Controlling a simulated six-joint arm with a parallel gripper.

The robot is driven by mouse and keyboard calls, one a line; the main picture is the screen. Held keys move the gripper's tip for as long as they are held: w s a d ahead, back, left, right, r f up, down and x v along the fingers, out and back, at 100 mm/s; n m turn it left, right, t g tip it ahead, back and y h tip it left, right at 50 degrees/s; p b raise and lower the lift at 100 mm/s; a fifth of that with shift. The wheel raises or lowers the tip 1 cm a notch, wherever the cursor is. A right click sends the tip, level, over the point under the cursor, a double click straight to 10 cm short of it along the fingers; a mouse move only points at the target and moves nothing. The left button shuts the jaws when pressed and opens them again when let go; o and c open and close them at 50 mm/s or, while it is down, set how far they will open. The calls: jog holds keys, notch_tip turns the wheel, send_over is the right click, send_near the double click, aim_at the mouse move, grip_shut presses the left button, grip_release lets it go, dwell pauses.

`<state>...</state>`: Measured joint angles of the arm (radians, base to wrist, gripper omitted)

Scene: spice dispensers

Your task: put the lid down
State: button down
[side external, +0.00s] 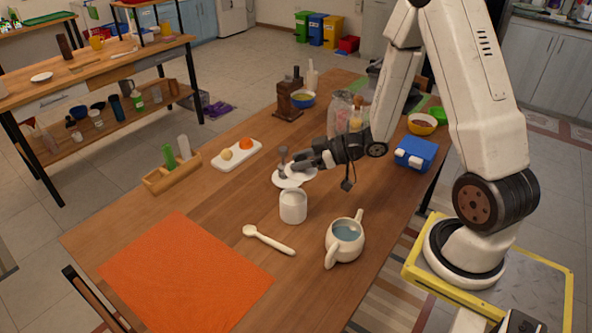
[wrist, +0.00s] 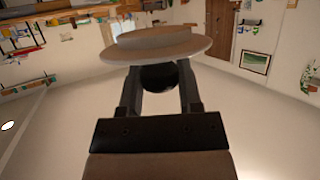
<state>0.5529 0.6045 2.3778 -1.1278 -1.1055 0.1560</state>
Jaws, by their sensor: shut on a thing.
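The lid (wrist: 155,48) is a pale round disc with a raised step and a dark round knob. My gripper (wrist: 158,78) is shut on that knob, one finger on each side. In the side view my gripper (side external: 298,163) reaches in from the right, with the whitish lid (side external: 303,175) just beneath it and partly hidden. The lid is near a white jar (side external: 293,207), above and behind it in the picture. I cannot tell whether the lid touches the table (side external: 205,205) or anything on it.
A creamy two-handled pot (side external: 345,242) and a spoon (side external: 268,240) stand in front. An orange mat (side external: 186,270) covers the near left. A wooden rack (side external: 172,170) and a white tray (side external: 237,155) lie left. A blue box (side external: 416,153) is right. Bare table lies between jar and rack.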

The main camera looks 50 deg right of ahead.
jog(key=w+a+r+m+t+h, duration=0.1)
jog(key=w+a+r+m+h, duration=0.2)
jog(key=w+a+m+h, duration=0.2)
jog(key=shift+w+a+r+m+t+h, duration=0.3)
jog(key=shift+w+a+h, duration=0.6)
jog(key=shift+w, duration=1)
jog(key=shift+a+f, duration=0.1)
jog(key=shift+a, duration=0.05)
jog(key=shift+s, duration=0.1)
jog(key=v, duration=0.4)
jog(key=shift+s+r, duration=0.1)
jog(key=shift+r, duration=0.15)
jog(key=shift+d+y, duration=0.2)
jog(key=shift+y, duration=0.1)
